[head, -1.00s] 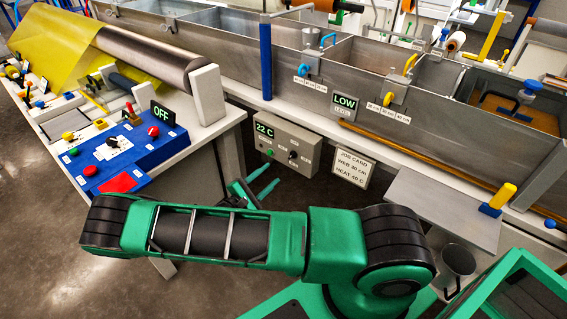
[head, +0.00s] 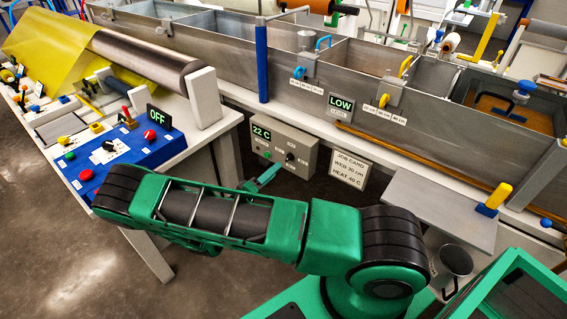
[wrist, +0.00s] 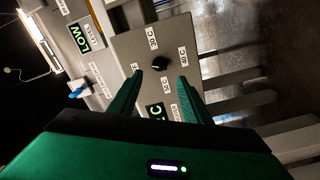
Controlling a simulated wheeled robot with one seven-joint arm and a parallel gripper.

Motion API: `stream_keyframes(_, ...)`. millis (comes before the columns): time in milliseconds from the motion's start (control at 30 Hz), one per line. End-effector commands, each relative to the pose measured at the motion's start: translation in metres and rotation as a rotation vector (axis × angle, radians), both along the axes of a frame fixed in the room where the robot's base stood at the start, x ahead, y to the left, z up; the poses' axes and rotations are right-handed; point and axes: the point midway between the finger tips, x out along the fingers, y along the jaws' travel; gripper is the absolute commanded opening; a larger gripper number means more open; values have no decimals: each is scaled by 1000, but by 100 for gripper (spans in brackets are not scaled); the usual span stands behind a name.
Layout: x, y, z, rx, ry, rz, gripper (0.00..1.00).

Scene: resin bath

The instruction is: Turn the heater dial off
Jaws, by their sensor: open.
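The heater box (head: 269,132) is a grey panel under the long metal bath, with a green display reading 22 C. Its small black dial (head: 290,157) sits on the right of its face. In the wrist view the dial (wrist: 159,67) shows on the panel (wrist: 128,48), ringed by small temperature labels; its exact pointing is too small to tell. My gripper (wrist: 160,80) is open, its two green fingers apart, one on each side below the dial in the picture, with nothing between them. In the head view my gripper (head: 264,179) is just below the box, partly hidden by my arm.
A LOW level sign (head: 341,106) is on the bath above. A blue control panel (head: 120,153) with an OFF display is on the left bench. A metal mug (head: 455,262) stands right of my arm.

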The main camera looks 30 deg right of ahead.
Motion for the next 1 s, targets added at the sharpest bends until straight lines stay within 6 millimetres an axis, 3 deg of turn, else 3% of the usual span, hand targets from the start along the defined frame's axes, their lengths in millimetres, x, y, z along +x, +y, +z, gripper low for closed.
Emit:
stream_keyframes(200, 13, -39, 0, -2, 1, -3, 44)
stream_keyframes(400, 23, -64, 0, -2, 1, -2, 44)
stream_keyframes(867, 27, -75, 0, -2, 2, 0, 44)
stream_keyframes(1000, 27, -75, 0, -2, 2, 0, 15)
